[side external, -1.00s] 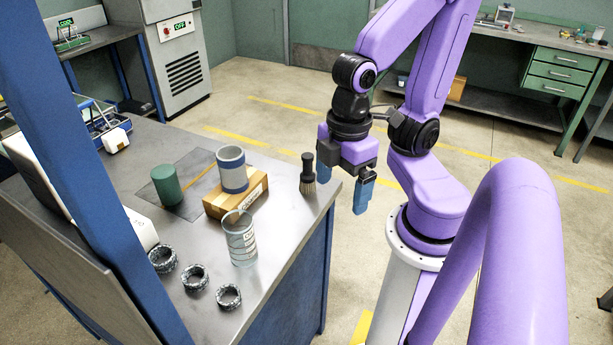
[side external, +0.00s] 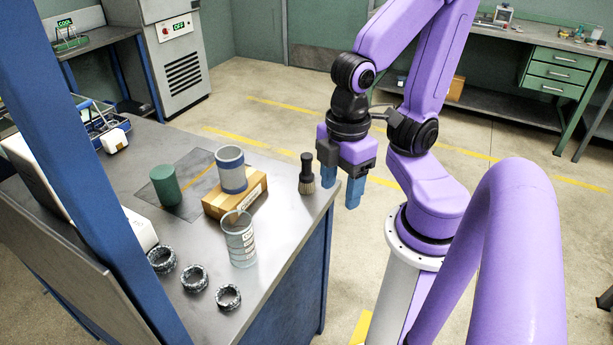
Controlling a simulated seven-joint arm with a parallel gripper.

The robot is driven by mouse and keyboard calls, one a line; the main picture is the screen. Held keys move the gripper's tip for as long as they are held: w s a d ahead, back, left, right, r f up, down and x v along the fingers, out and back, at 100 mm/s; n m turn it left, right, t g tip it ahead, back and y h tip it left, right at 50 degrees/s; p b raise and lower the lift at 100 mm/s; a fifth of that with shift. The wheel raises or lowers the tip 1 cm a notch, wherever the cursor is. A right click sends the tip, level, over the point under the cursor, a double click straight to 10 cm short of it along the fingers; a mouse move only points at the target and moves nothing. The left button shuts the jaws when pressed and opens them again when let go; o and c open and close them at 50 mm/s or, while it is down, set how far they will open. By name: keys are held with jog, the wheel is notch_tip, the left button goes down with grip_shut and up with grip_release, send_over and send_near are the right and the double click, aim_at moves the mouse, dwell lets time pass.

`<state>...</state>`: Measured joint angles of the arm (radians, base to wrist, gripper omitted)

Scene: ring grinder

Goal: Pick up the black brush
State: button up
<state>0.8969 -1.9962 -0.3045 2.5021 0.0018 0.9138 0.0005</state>
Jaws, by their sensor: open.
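The black brush (side external: 306,172) stands upright on the grey workbench (side external: 285,225) near its right edge, black handle up and pale bristles down. My gripper (side external: 341,195) is open and empty, with blue fingertips pointing down. In the picture it is just right of the brush, by the bench edge. I see a small gap between the nearer finger and the brush; the depth between them is hard to tell.
Left of the brush, a grey ring-shaped cylinder (side external: 231,170) stands on a cardboard box (side external: 236,199). A clear cup (side external: 239,240) stands in front of it. A green cylinder (side external: 165,186) and several dark rings (side external: 194,278) are further left. The bench front right is clear.

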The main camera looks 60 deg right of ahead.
jog(key=n+t+h, duration=0.5)
jog(key=n+h, duration=0.5)
jog(key=h, duration=0.3)
send_near(307, 168)
jog(key=x, duration=1.3)
jog(key=shift+w+d+f, duration=0.1)
jog(key=shift+f, duration=0.45)
jog(key=c, duration=1.1)
